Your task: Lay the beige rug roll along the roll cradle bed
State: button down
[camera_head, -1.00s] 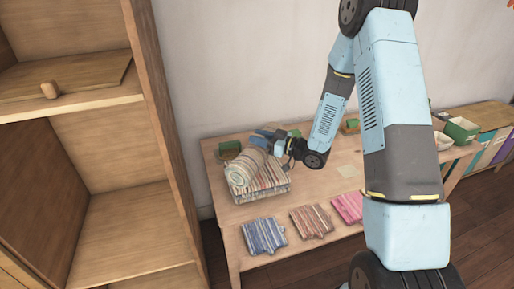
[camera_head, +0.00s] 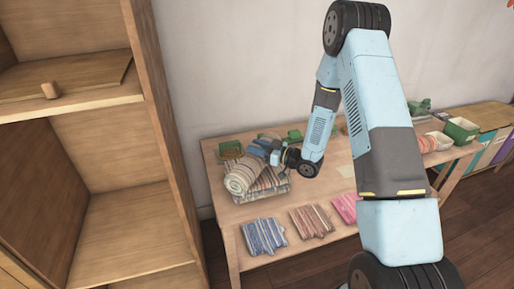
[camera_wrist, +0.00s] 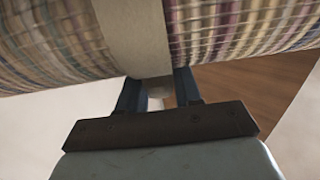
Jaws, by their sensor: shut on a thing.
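The beige rug roll (camera_head: 241,177), striped with a plain beige band, lies slantwise over a stack of folded striped rugs (camera_head: 268,186) at the table's left end. I cannot tell whether it touches the stack. My gripper (camera_head: 273,157) is shut on the roll from its right side. In the wrist view the roll (camera_wrist: 230,28) crosses the top, and the fingers reach up to its band (camera_wrist: 133,35); their tips are partly hidden. Green pieces (camera_head: 230,149) (camera_head: 293,136) stand behind the roll; I cannot tell whether they belong to the roll cradle.
Folded rugs lie along the table front: blue (camera_head: 264,236), reddish (camera_head: 312,221) and pink (camera_head: 345,207). A tall wooden shelf (camera_head: 165,130) rises close to the table's left.

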jog(key=shift+f, duration=0.1)
jog(key=c, duration=0.8)
grip_release()
jog(key=v, duration=1.2)
